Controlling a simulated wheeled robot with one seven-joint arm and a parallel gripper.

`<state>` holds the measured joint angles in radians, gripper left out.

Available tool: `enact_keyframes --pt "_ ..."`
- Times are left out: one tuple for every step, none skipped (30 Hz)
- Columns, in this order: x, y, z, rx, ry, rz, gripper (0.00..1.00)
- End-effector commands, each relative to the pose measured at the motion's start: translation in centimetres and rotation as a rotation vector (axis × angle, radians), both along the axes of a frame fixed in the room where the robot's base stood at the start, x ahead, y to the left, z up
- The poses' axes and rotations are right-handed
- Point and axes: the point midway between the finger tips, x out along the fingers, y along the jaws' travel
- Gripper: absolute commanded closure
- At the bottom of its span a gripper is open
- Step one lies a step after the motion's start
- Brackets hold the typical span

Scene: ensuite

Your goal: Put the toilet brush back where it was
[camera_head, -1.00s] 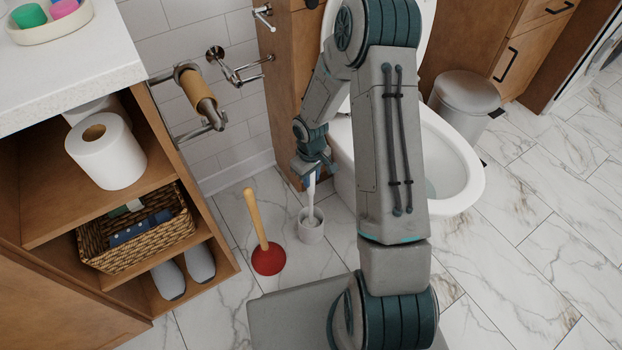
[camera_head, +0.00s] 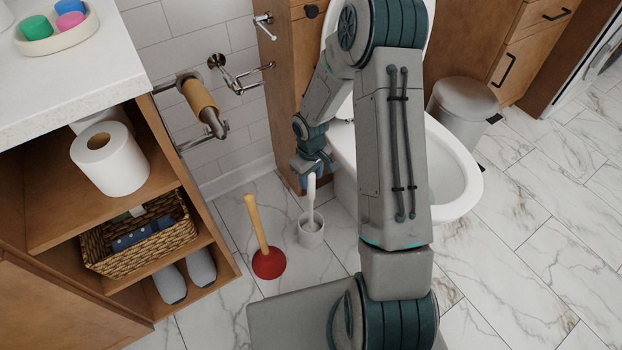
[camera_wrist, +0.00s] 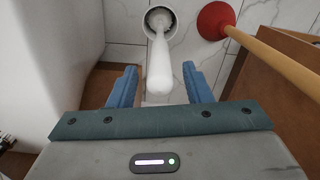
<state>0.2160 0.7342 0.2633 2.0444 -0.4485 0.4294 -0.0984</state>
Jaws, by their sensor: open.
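The white toilet brush (camera_head: 311,190) stands in its small white holder (camera_head: 311,237) on the floor, leaning slightly, with its head down inside the cup. In the wrist view the brush handle (camera_wrist: 159,68) points toward my gripper, and the holder (camera_wrist: 159,12) is at the top. My gripper (camera_head: 314,176) is at the top of the handle. In the wrist view my gripper (camera_wrist: 160,78) is open, its two blue fingers apart on either side of the handle end, with a gap to each.
A red plunger with a wooden handle (camera_head: 257,224) stands just left of the holder. The toilet (camera_head: 460,150) is to the right, and a wooden shelf unit (camera_head: 130,200) with a basket is to the left. A grey bin (camera_head: 463,105) stands behind the toilet.

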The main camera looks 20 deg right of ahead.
Motion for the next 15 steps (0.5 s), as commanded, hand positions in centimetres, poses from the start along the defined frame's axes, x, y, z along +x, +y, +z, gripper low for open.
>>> enact_keyframes --pt "0.1 0.0 1.8 0.000 -0.004 0.000 0.55" --pt "0.1 0.0 2.6 0.000 -0.004 0.000 0.55" --pt "0.1 0.0 3.5 0.000 -0.004 -0.001 0.55" --pt "0.1 0.0 4.1 0.001 -0.003 -0.001 0.55" --pt "0.1 0.0 4.7 0.000 -0.004 0.000 0.55" --pt "0.1 0.0 5.5 -0.001 -0.003 0.001 0.55" --pt "0.1 0.0 6.1 -0.001 -0.003 0.000 0.55" --pt "0.1 0.0 6.5 0.000 -0.002 0.000 0.55" --pt "0.1 0.0 7.2 0.000 -0.002 0.000 0.55" --pt "0.1 0.0 7.6 0.000 -0.002 0.000 0.55" --pt "0.1 0.0 7.9 0.000 -0.001 0.001 0.55" --pt "0.1 0.1 8.3 0.000 -0.001 0.002 0.55" --pt "0.1 0.1 8.5 0.000 -0.001 0.001 0.55" --pt "0.1 0.1 8.7 0.000 -0.001 0.001 0.55" --pt "0.1 0.1 9.0 0.000 -0.001 0.000 0.55"
